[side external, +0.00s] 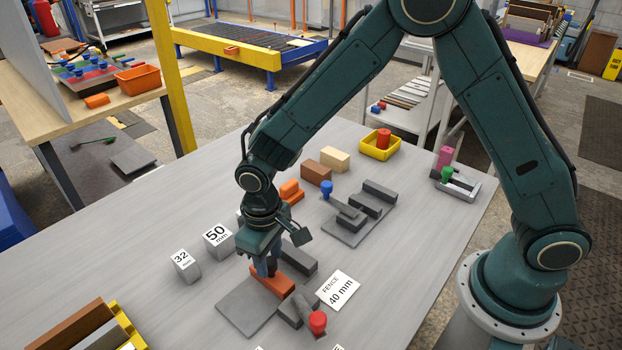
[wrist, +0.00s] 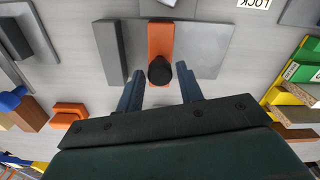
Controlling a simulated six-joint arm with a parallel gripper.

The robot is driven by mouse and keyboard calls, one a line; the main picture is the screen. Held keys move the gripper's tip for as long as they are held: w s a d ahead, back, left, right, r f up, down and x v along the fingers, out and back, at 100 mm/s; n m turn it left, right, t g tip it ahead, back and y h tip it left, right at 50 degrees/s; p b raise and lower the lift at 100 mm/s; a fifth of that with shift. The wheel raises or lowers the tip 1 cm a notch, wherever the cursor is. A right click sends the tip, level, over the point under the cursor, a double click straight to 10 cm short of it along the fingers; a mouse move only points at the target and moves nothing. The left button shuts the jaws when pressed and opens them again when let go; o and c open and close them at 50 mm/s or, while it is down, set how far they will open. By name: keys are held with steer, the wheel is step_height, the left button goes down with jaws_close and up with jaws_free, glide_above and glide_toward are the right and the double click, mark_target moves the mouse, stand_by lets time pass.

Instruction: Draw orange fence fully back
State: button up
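The orange fence (side external: 270,283) lies across a flat grey plate (side external: 240,308) on the table. In the wrist view the fence (wrist: 160,38) has a black round knob (wrist: 160,70) at its near end, and a long dark grey block (wrist: 110,52) stands just left of it. My gripper (side external: 265,270) points down at the fence. In the wrist view its two blue fingers (wrist: 158,88) stand apart on either side of the knob, with gaps showing. The gripper looks open. The side view does not clearly show whether the fingers touch anything.
A red-knobbed grey piece (side external: 317,322) and a "FENCE 40 mm" card (side external: 338,290) lie close to the fence. Marked blocks of 50 mm (side external: 218,240) and 32 mm (side external: 187,265) stand to the left. A stepped dark rack (side external: 360,212) lies behind.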

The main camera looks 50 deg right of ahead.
jaws_close()
steer(key=shift+a, duration=2)
steer(key=shift+o, duration=1.3)
jaws_free()
steer(key=shift+a, duration=0.1)
steer(key=shift+o, duration=0.5)
steer(key=shift+r, duration=0.1)
step_height(320, 180, up, 14)
